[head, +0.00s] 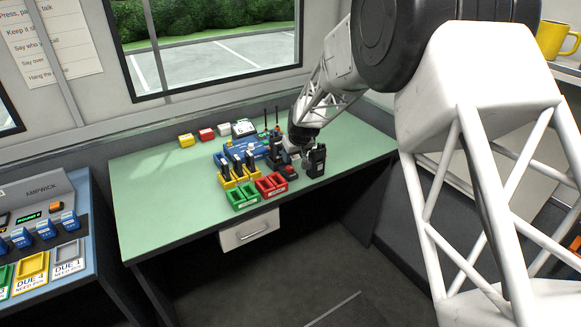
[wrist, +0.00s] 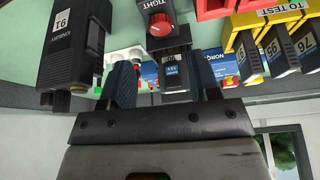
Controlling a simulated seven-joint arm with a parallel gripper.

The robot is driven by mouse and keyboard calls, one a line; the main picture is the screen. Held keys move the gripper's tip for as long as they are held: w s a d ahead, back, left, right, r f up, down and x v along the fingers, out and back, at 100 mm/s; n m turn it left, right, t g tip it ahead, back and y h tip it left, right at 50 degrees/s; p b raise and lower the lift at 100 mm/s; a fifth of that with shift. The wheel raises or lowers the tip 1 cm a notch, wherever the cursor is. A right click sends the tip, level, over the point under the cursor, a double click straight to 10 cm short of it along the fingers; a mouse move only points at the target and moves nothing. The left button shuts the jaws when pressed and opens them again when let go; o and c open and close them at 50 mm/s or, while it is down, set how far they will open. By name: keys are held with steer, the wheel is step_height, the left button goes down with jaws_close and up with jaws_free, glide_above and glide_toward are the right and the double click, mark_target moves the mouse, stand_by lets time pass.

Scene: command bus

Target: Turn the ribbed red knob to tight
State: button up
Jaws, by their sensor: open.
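In the wrist view, which shows the table upside down, the ribbed red knob (wrist: 160,24) sits on a dark block with a white-lettered label reading TIGHT beside it. The knob lies beyond my fingertips, apart from them. My gripper (wrist: 163,72) is open, its two blue-grey ribbed fingers spread.
A black radio marked 91 (wrist: 75,45) stands close beside one finger; it also shows in the head view (head: 315,160). Yellow TO TEST slots (wrist: 245,60) hold several radios. Green bins (head: 243,197) and red bins (head: 271,185) stand at the front. The table's left part (head: 150,200) is clear.

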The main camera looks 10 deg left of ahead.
mark_target(289, 168)
steer(key=shift+f, duration=0.15)
steer(key=shift+x, duration=3.75)
steer(key=c, duration=0.9)
steer(key=shift+a+m, duration=0.1)
steer(key=shift+m, duration=0.6)
steer(key=shift+a+m+t+h, duration=0.1)
steer(key=shift+m+t+h, duration=0.45)
steer(key=shift+m, duration=0.75)
steer(key=shift+s+a+m+h, duration=0.1)
steer(key=shift+m+h, duration=0.75)
steer(key=shift+m, duration=0.85)
